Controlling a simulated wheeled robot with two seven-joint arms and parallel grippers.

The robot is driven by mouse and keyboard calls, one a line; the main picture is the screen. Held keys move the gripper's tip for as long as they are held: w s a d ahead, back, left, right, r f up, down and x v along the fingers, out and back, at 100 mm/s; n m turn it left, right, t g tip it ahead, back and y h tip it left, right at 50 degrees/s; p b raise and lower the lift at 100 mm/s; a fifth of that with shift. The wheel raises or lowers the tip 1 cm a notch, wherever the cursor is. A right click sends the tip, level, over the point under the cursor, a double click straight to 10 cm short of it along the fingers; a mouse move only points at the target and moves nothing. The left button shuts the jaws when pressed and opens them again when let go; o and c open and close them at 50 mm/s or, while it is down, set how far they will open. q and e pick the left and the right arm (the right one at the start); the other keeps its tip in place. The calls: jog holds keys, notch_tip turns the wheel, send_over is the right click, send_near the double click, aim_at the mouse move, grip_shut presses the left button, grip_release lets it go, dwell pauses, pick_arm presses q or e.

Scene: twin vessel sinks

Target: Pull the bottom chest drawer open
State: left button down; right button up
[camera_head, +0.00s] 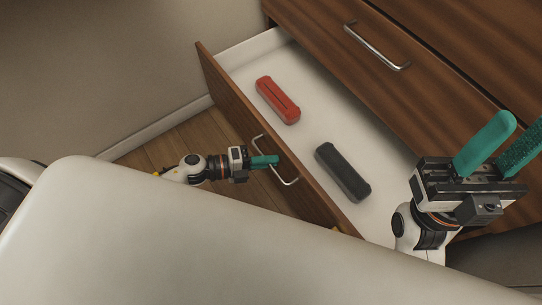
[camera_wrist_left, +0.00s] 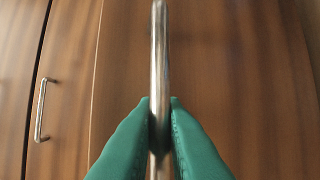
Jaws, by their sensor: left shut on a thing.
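The bottom chest drawer (camera_head: 310,147) stands open, its white inside showing, with a dark brown wooden front. Its metal bar handle (camera_head: 275,158) is on that front. My left gripper (camera_head: 264,162) is at the handle, with its green fingers shut on the bar. In the left wrist view the left gripper (camera_wrist_left: 160,115) has one finger on each side of the handle bar (camera_wrist_left: 159,55), against the wooden front (camera_wrist_left: 230,70). My right gripper (camera_head: 498,148) is raised at the right, its green fingers apart and nothing between them.
A red case (camera_head: 278,100) and a black case (camera_head: 342,172) lie in the drawer. Above it is a closed drawer with a metal handle (camera_head: 376,46). The wall (camera_head: 100,75) is at the left, with a bare patch of wooden floor (camera_head: 165,135) beside the drawer.

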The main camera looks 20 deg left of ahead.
pick_arm(q)
jog(key=c, duration=1.8)
grip_release()
jog(key=shift+o, duration=0.2)
jog(key=shift+a, duration=0.1)
jog(key=p+v, duration=0.3)
jog(key=v, duration=0.9)
